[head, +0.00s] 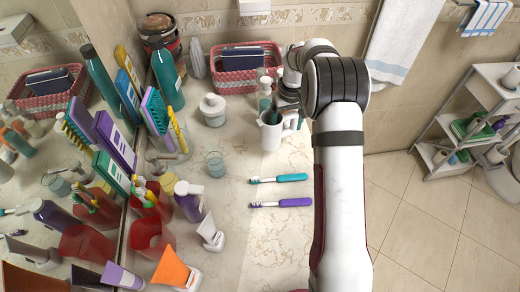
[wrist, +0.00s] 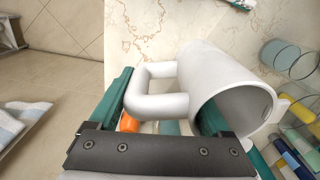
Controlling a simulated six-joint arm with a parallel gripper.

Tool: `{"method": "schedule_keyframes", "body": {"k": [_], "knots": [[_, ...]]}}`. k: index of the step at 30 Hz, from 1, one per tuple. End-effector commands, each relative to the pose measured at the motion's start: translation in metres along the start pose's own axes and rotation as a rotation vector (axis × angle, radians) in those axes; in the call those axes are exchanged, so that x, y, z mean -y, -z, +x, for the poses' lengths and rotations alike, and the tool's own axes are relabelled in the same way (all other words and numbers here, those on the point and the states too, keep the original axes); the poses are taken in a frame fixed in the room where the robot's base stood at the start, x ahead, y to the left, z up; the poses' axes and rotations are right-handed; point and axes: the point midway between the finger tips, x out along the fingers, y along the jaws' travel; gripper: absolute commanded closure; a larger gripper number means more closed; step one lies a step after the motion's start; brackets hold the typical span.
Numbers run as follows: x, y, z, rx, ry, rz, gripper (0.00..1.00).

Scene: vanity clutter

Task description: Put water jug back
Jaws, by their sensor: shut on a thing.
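My gripper (wrist: 165,98) is shut on the jug, one finger outside the handle and the other at the jug's mouth. The fingertips are partly hidden. I cannot tell whether the jug's base touches the counter.
A teal toothbrush (head: 280,179) and a purple toothbrush (head: 283,203) lie in front of the jug. A soap pump (head: 265,92) and a woven red basket (head: 240,82) stand behind. A white lidded jar (head: 213,110) and a clear glass (head: 215,165) are left.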

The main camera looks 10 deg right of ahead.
Motion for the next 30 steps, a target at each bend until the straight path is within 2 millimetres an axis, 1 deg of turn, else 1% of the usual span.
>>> {"method": "schedule_keyframes", "body": {"k": [1,3,6,9,12,14,17,20,30], "knots": [[-0.013,-0.009,-0.009,-0.003,-0.001,0.042,1.0],[-0.031,-0.024,-0.021,-0.005,-0.002,0.103,1.0],[-0.052,-0.045,-0.036,-0.007,-0.004,0.185,1.0],[-0.067,-0.063,-0.046,-0.007,-0.004,0.246,1.0],[-0.075,-0.074,-0.052,-0.008,-0.005,0.283,1.0],[-0.076,-0.077,-0.053,-0.008,-0.005,0.294,1.0],[-0.071,-0.073,-0.049,-0.006,-0.004,0.3,1.0],[-0.059,-0.062,-0.038,-0.005,-0.004,0.297,1.0],[-0.006,-0.01,0.009,-0.007,-0.004,0.296,1.0]]}}
